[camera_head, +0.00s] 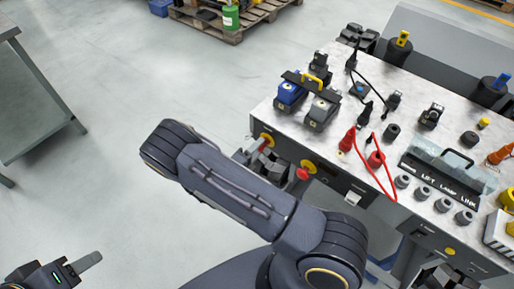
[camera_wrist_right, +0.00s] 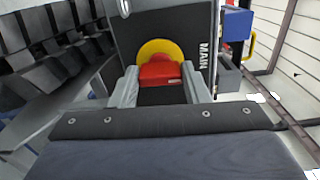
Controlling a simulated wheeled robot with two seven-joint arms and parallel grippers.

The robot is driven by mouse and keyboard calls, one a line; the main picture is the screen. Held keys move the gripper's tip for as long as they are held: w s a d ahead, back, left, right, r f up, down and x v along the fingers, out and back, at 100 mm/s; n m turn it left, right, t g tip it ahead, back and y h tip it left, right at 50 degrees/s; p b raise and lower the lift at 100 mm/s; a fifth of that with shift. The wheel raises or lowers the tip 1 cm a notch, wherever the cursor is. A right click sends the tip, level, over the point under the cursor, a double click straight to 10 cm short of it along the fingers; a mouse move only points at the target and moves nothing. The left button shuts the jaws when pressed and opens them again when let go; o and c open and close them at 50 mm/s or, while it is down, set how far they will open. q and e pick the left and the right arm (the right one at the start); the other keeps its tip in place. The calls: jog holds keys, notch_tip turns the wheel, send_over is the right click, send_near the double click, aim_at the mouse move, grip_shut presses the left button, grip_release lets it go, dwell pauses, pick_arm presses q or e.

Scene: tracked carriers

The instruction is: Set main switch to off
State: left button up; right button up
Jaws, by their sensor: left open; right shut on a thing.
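The main switch has a red handle (camera_wrist_right: 160,75) on a yellow disc (camera_wrist_right: 160,47), on a dark panel lettered MAIN. In the wrist view my right gripper (camera_wrist_right: 160,86) has one finger on each side of the red handle and is shut on it. In the head view a red and yellow switch (camera_head: 267,140) shows on the bench's front left, with my right gripper (camera_head: 252,152) at it, partly hidden behind my forearm. The handle's exact angle is hard to tell. My left gripper (camera_head: 84,268) is open and empty at the bottom left, far from the bench.
A second red knob on a yellow plate (camera_head: 304,172) sits just right on the same front. The bench top (camera_head: 335,105) carries blue and grey connectors, red and black leads, and a clear cover (camera_head: 450,165). A grey table (camera_head: 40,105) stands left; the floor between is clear.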

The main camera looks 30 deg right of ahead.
jog(key=shift+n, duration=0.4)
jog(key=o, duration=1)
jog(key=b+v, duration=0.1)
jog(key=v, duration=0.7)
jog(key=shift+d, duration=0.1)
